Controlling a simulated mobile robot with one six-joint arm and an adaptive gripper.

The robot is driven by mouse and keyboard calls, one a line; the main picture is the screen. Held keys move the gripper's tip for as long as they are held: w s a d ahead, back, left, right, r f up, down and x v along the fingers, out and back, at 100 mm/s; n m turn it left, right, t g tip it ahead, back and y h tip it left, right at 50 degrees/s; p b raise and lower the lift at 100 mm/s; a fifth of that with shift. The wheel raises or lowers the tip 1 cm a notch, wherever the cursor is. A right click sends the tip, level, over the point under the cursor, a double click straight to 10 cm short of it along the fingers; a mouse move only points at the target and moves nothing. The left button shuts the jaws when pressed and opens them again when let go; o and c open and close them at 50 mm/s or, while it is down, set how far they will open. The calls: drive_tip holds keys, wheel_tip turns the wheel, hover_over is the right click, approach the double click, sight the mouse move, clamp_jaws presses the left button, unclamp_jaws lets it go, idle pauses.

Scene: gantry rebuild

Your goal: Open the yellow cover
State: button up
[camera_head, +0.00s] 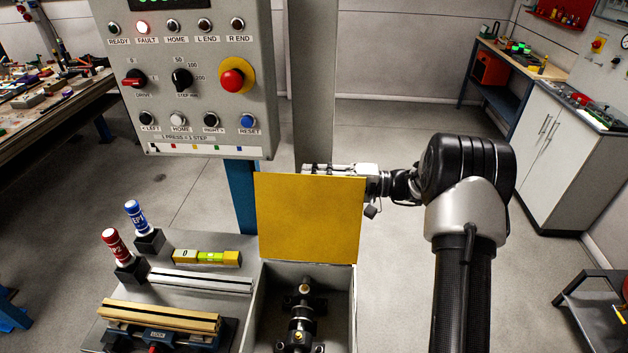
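The yellow cover (309,218) stands upright at the back edge of an open-topped grey box (352,310). The box interior shows, with a dark cylindrical mechanism (302,325) inside. My gripper (318,168) is at the cover's top edge, coming in from the right, and partly hidden behind the cover. I cannot tell whether its fingers touch the cover or how far apart they are. My arm reaches in from the lower right.
Red (115,243) and blue (136,215) cylinders, a level (206,257) and a vise (160,325) stand left of the box. Floor right of the box is clear.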

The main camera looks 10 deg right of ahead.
clamp_jaws()
idle(0.7)
